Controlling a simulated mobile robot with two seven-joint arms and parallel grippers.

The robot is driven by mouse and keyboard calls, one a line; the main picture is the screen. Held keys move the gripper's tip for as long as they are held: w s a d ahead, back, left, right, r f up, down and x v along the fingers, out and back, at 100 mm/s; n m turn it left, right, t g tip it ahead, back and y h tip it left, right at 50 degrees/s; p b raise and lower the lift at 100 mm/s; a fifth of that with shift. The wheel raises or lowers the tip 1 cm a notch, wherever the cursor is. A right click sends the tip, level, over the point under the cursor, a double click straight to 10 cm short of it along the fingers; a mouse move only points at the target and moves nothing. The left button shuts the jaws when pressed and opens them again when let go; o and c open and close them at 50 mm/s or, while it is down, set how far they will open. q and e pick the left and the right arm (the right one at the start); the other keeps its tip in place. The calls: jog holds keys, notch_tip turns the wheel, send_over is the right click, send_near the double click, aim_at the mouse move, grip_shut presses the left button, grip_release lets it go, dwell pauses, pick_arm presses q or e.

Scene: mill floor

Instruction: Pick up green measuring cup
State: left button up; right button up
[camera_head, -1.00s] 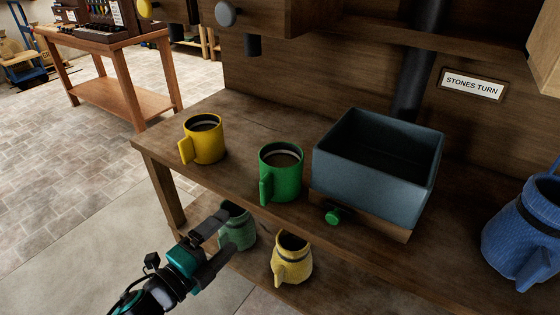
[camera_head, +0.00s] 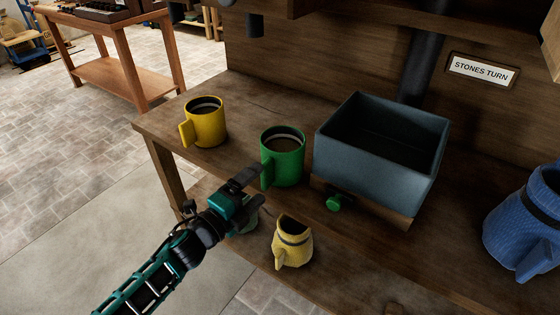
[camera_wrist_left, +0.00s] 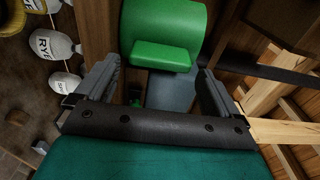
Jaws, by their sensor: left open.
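The green measuring cup (camera_head: 284,158) stands upright on the wooden bench, its flat handle on the near left side. My left gripper (camera_head: 249,187) is open, just in front of and left of the cup, close to its handle. In the left wrist view the cup (camera_wrist_left: 185,20) and its handle (camera_wrist_left: 163,56) lie ahead of the open fingers (camera_wrist_left: 160,85), with the handle lined up between them and a gap still showing. The right gripper is not in view.
A yellow cup (camera_head: 206,123) stands left of the green one. A blue-grey bin (camera_head: 380,178) with a green knob (camera_head: 334,203) is close on the right.

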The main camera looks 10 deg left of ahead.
pick_arm(q)
jog(key=shift+x, duration=1.95)
jog(key=shift+c, duration=0.4)
jog(key=c, duration=1)
jog(key=shift+r, duration=0.15)
jog(key=shift+c, duration=0.8)
jog(key=shift+r, duration=0.1)
notch_tip(320, 180, up, 11)
jog(key=p, duration=0.4)
jog(key=shift+a, duration=0.1)
jog(key=shift+c, duration=0.2)
notch_tip(320, 180, up, 9)
send_over(262, 179)
jog(key=shift+w, duration=0.25)
